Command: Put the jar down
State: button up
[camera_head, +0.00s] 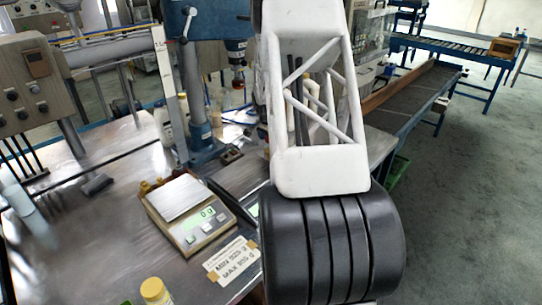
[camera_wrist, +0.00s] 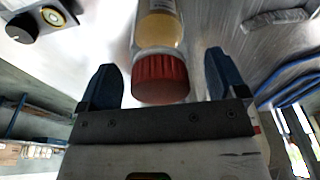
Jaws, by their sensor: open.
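A jar with a ribbed red cap (camera_wrist: 161,78) and yellow contents (camera_wrist: 161,32) shows in the wrist view. Its cap is between the two dark blue fingers of my gripper (camera_wrist: 160,64). The fingers are spread, with a visible gap on each side of the cap. The wrist view does not show clearly what the jar's base rests on. In the head view my arm hides my gripper and this jar. A digital scale (camera_head: 191,239) stands on the metal table (camera_head: 95,240), its plate (camera_head: 183,197) empty and its display reading 0 g.
A yellow-capped container (camera_head: 155,291) stands at the near edge of the head view. A printed MIN/MAX card (camera_head: 231,261) lies by the scale. A blue machine column (camera_head: 192,90) rises behind it. A control box (camera_head: 28,85) is at left. The table left of the scale is mostly clear.

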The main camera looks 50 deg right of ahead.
jog(key=shift+d+f, duration=0.15)
jog(key=shift+f, duration=0.85)
jog(key=shift+c, duration=0.4)
jog(key=c, duration=1.4)
jog(key=shift+o, duration=0.2)
jog(key=shift+r, duration=0.1)
jog(key=shift+r, duration=4.95)
